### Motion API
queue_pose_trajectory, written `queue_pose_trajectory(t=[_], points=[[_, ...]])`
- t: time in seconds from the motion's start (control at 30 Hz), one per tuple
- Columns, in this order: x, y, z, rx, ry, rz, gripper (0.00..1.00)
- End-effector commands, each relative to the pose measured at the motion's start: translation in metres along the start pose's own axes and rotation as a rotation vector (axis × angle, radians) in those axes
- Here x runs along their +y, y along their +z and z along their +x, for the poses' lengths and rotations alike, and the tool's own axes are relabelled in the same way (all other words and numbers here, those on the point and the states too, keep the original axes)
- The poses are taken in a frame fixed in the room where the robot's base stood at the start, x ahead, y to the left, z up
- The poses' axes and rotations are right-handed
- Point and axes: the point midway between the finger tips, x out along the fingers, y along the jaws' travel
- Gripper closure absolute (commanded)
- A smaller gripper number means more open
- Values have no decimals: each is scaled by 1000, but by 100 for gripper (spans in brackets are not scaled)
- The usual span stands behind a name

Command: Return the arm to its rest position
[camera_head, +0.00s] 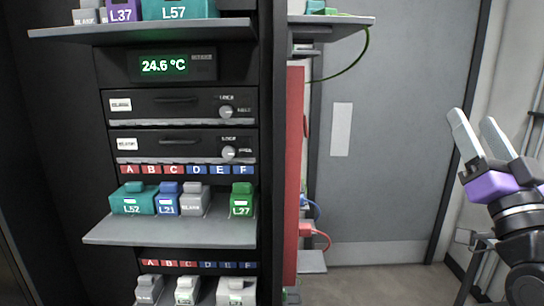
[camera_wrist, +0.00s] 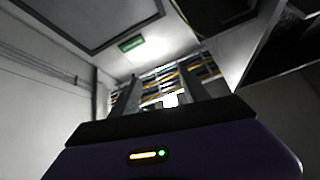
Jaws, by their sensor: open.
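My gripper (camera_head: 478,136) is at the right side of the head view, raised and pointing up and to the left. Its two pale fingers are apart with nothing between them. It stands clear of the rack, in front of the grey door. In the wrist view the two dark fingers (camera_wrist: 160,95) point up towards the ceiling, with a purple gripper body below them. A blurred cable tray with yellow and blue cables shows between and beyond the fingers.
A black rack (camera_head: 180,75) stands at the left, with shelves of labelled modules including a teal L52 (camera_head: 132,199) and a green L27 (camera_head: 242,200). A red panel (camera_head: 293,170) edges the rack. The grey door (camera_head: 385,150) has clear space before it.

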Motion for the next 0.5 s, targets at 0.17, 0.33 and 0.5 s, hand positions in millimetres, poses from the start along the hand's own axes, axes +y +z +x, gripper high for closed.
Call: queue_pose_trajectory(t=[0.17, 0.33, 0.5], points=[[5, 48, -70, -28, 72, -13, 46], [3, 80, -136, -68, 125, -41, 46], [-5, 104, -203, -126, 161, -78, 46]])
